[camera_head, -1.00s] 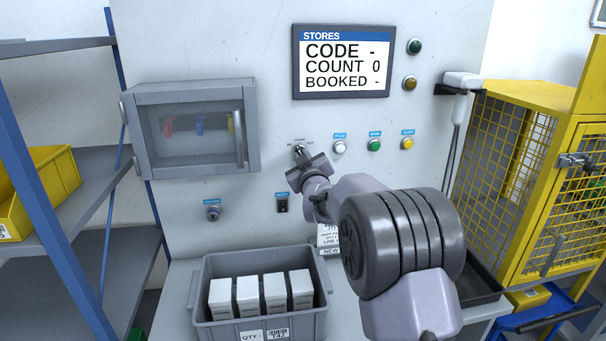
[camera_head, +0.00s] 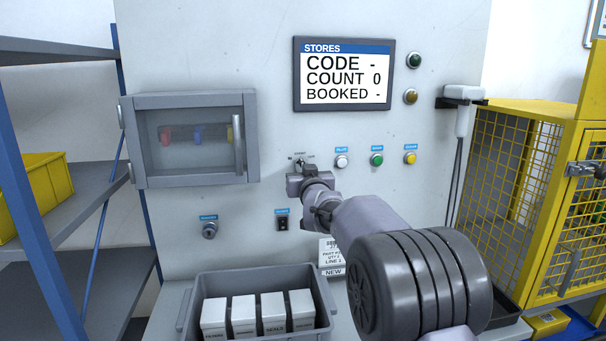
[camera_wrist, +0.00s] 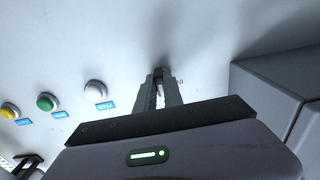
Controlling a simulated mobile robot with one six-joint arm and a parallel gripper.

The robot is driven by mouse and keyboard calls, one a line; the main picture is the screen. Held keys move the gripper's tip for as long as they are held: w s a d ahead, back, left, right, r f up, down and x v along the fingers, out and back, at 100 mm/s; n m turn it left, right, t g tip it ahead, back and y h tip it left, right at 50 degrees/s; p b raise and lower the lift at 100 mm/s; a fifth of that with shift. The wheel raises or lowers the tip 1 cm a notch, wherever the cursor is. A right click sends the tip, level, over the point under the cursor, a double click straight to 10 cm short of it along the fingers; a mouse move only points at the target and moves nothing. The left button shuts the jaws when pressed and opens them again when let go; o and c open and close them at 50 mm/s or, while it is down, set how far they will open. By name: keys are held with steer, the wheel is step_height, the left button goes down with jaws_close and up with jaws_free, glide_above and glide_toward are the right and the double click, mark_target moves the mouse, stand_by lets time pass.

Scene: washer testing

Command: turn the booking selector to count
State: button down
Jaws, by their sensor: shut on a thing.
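The booking selector (camera_head: 299,164) is a small dark knob on the pale panel, with tiny labels above it and to its sides. My gripper (camera_head: 301,177) is at the panel and covers most of the selector. In the wrist view my gripper's two grey fingers (camera_wrist: 158,86) reach the panel, close together around the selector (camera_wrist: 161,71). They are shut on it. Which label the selector points to is hidden. The screen (camera_head: 343,75) reads CODE -, COUNT 0, BOOKED -.
White (camera_head: 341,161), green (camera_head: 377,160) and yellow (camera_head: 410,158) buttons sit right of the selector. A grey clear-fronted cabinet (camera_head: 190,183) juts out to its left. Below are a black switch (camera_head: 283,224) and a grey bin (camera_head: 325,318) of white boxes.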

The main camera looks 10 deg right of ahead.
steer(key=c, duration=1.5)
jaws_free()
steer(key=shift+o, duration=0.2)
steer(key=s+p, duration=0.1)
steer(key=s, duration=1.6)
steer(key=shift+s, duration=0.2)
